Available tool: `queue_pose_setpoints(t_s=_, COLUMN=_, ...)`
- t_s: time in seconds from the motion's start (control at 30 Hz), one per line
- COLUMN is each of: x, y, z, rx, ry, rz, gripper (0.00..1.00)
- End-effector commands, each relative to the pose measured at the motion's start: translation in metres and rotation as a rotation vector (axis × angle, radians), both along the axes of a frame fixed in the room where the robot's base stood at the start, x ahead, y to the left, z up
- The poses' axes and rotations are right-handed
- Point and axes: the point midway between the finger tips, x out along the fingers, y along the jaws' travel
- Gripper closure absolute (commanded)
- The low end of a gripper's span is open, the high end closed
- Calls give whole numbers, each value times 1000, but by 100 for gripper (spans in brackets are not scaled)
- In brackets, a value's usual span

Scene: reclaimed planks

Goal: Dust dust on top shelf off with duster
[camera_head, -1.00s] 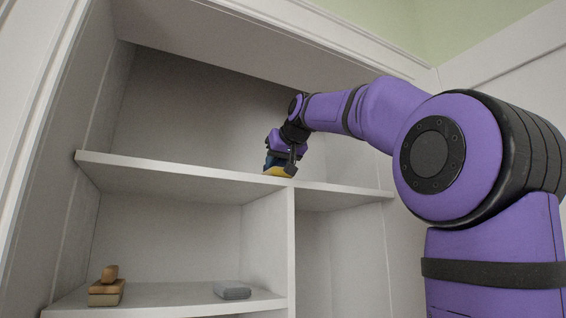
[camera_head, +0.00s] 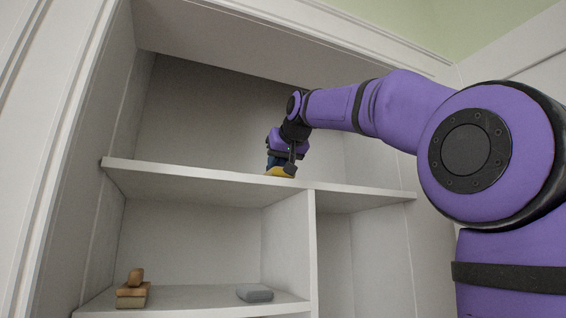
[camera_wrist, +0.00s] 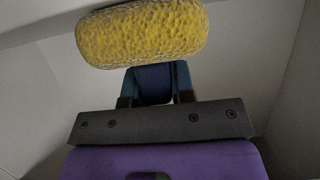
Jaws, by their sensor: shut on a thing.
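My gripper (camera_head: 286,160) is shut on the duster, whose yellow textured head (camera_head: 280,171) points down at the top shelf (camera_head: 200,176). The duster has a blue handle between the jaws. In the wrist view the yellow head (camera_wrist: 142,32) fills the upper middle, with the blue handle (camera_wrist: 153,86) below it. The head is at the shelf's surface near the front edge, above the upright divider; I cannot tell whether it touches. No dust can be made out on the shelf from this low angle.
The lower left shelf (camera_head: 200,296) holds a small wooden brush-like block (camera_head: 132,295) and a grey rounded block (camera_head: 254,292). A vertical divider (camera_head: 311,250) stands under the top shelf. The cabinet's side walls and ceiling enclose the top compartment, whose left part looks clear.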

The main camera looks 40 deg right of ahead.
Motion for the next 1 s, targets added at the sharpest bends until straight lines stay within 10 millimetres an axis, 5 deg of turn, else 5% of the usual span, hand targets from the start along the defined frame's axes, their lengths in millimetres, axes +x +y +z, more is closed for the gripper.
queue_pose_setpoints(t_s=0.4, x=6, y=23, z=-1, rx=-1, ry=-2, rz=0, gripper=100)
queue_pose_setpoints(t_s=1.0, x=28, y=12, z=0, rx=1, ry=-2, rz=-1, gripper=100)
